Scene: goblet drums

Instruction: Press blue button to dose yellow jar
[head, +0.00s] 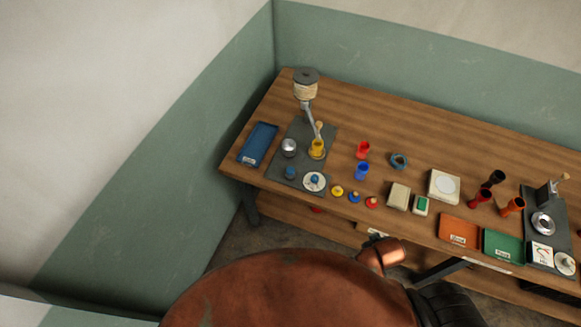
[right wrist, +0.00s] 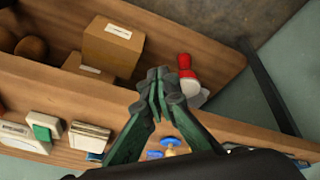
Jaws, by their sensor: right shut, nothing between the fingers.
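The yellow jar (head: 317,148) stands on a dark mat (head: 283,155) under a dispenser (head: 306,88) at the left of the table. Two small blue round pieces are near it: a blue knob (head: 290,172) on the mat and a blue piece on a white disc (head: 314,181). I cannot tell which is the button. My right gripper (right wrist: 160,80) is shut and empty in the right wrist view, with green fingers near the table's front edge. Its fingertips do not show clearly in the head view. My left gripper is not in view.
Yellow, blue and red knobs (head: 354,196) stand at the table's front, with red and blue cups (head: 362,160) behind. Trays (head: 458,231) and a second station (head: 543,222) are at right. A cardboard box (right wrist: 112,45) and a red-topped object (right wrist: 186,72) sit on the lower shelf.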

